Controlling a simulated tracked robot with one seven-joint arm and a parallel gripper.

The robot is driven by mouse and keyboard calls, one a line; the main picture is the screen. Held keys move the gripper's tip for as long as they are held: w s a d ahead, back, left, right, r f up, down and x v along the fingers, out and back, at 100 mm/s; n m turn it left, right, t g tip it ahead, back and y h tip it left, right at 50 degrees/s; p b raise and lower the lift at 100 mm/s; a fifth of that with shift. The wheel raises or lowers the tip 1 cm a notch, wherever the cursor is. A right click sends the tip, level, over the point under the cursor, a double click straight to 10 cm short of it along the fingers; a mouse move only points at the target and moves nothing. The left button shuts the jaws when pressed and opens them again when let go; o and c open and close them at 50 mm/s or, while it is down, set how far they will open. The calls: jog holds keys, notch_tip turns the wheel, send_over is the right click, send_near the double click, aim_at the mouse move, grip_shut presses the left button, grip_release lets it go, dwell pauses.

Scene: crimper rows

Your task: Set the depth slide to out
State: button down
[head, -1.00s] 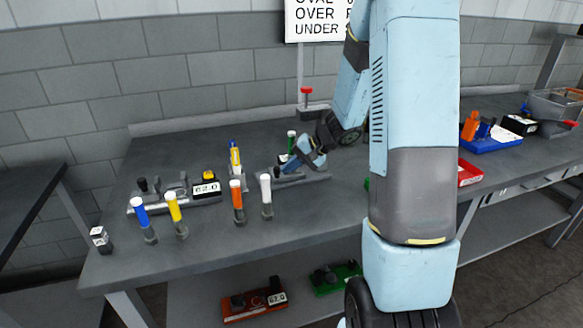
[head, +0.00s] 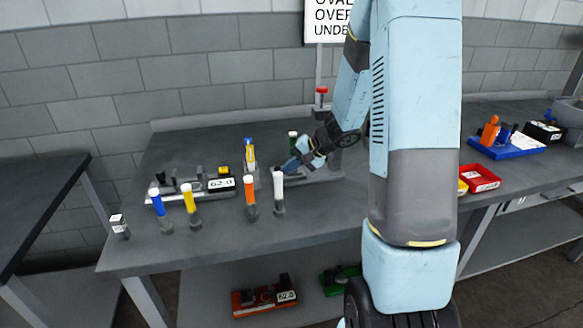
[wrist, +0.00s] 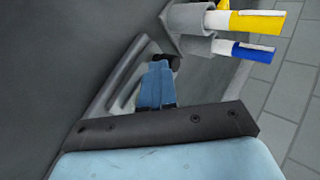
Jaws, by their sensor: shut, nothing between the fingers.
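A low grey fixture (head: 322,178) lies on the bench behind the white-topped post; I take it to be the depth slide's base. In the wrist view the grey fixture (wrist: 128,78) shows slanted recesses, and a black knob (wrist: 166,61) sits at its far end. My gripper (head: 286,168) reaches down to the fixture's left end in the head view. Its blue fingers (wrist: 157,84) are together with nothing between them. The fingertips are at or against the knob; I cannot tell whether they touch. The slide's marks are hidden or too small to read.
White (head: 279,194), orange (head: 251,196), yellow (head: 190,203) and blue (head: 157,199) topped posts stand in front. A red tray (head: 480,178) and blue tray (head: 505,146) are right.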

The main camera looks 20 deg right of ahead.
jog(key=shift+s, duration=0.3)
jog(key=d, duration=0.1)
jog(key=s+d, duration=0.1)
jog(key=d, duration=0.1)
jog(key=shift+s, duration=0.15)
jog(key=v, duration=1)
jog(key=shift+d, duration=0.25)
jog(key=s+a+r+n+h, duration=0.3)
jog(key=s+r, duration=0.4)
jog(key=s, duration=0.4)
jog(key=s+a+r+n+h, duration=0.3)
jog(key=s+a+r, duration=0.3)
jog(key=s, duration=0.6)
jog(key=shift+s+a+r+t+h, duration=0.3)
jog(key=shift+r+t+h, duration=0.1)
jog(key=shift+r+h, duration=0.6)
jog(key=shift+r, duration=0.1)
